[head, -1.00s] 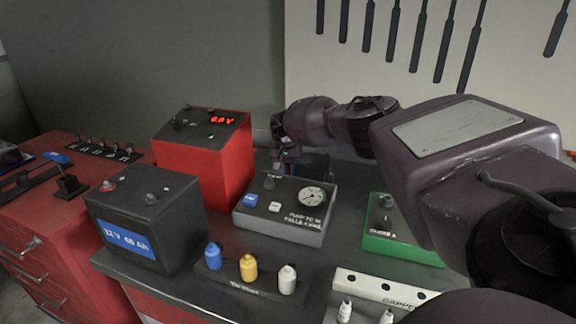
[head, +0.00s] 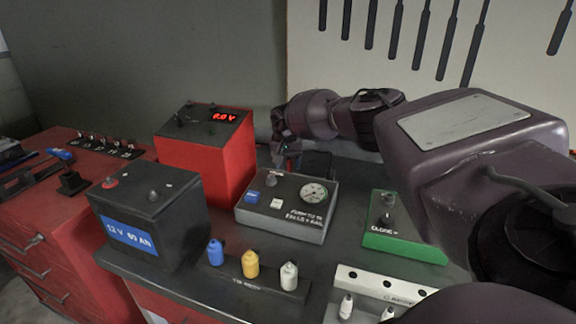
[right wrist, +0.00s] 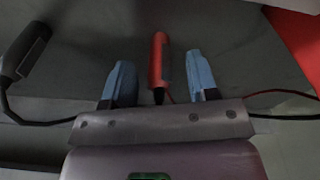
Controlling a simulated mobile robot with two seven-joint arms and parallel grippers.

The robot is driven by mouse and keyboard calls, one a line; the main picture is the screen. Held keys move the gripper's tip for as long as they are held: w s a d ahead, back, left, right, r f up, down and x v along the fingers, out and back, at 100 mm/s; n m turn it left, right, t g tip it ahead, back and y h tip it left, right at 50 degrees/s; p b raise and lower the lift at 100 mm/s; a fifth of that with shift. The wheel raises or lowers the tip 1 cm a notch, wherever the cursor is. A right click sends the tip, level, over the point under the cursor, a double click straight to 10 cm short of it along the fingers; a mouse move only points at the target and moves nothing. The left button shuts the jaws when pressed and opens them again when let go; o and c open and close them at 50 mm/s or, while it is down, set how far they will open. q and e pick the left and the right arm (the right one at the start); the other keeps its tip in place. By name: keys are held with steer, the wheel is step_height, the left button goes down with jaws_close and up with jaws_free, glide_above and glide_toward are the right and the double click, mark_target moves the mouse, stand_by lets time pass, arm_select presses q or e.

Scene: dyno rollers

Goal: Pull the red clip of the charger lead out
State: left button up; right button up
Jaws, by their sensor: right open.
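In the right wrist view the red clip (right wrist: 158,58) stands between the two blue-tipped fingers of my right gripper (right wrist: 160,72). The fingers are apart, with a gap on each side of the clip, so it is not gripped. A thin red lead (right wrist: 285,93) runs off to the right. In the head view my right gripper (head: 289,154) is small and dark behind the gauge box, and the clip is hard to make out there. The red charger (head: 203,155) with a lit red display stands left of the gripper. My left gripper is not in view.
A black clip (right wrist: 28,50) with a black lead lies at the left of the right wrist view. A gauge box (head: 285,207) stands in front of the gripper. A 12 V battery (head: 150,215), several small bottles (head: 250,264) and a green-based box (head: 400,240) crowd the bench.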

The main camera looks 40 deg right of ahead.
step_height(320, 180, up, 9)
steer(key=a, duration=0.1)
steer(key=shift+s+r+p, duration=0.2)
steer(key=shift+s+p, duration=0.1)
steer(key=shift+p, duration=0.1)
stand_by(0.4)
